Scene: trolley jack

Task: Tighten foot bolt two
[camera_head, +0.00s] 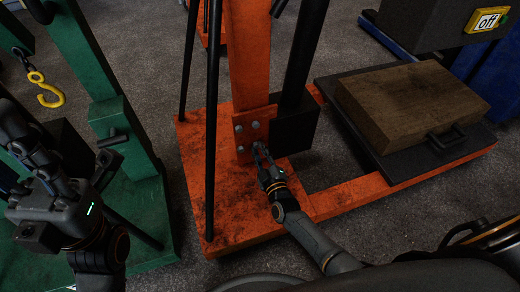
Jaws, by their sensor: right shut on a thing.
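The orange trolley jack post (247,60) rises from an orange, worn base plate (200,185). A bolted orange plate (248,128) at the foot of the post shows several grey bolt heads, including an upper left bolt (238,129), an upper right bolt (255,125) and a lower left bolt (241,149). My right gripper (260,149) reaches up to the plate's lower right corner and is shut on a bolt there, which its fingers mostly hide. I cannot tell which bolt is number two. My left gripper (62,205) is raised at the left, away from the jack; its finger opening is unclear.
A green machine (105,80) with a yellow hook (46,92) stands at the left. A wooden block (412,100) lies on a black platform (350,125) at the right. Black rods stand beside the post.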

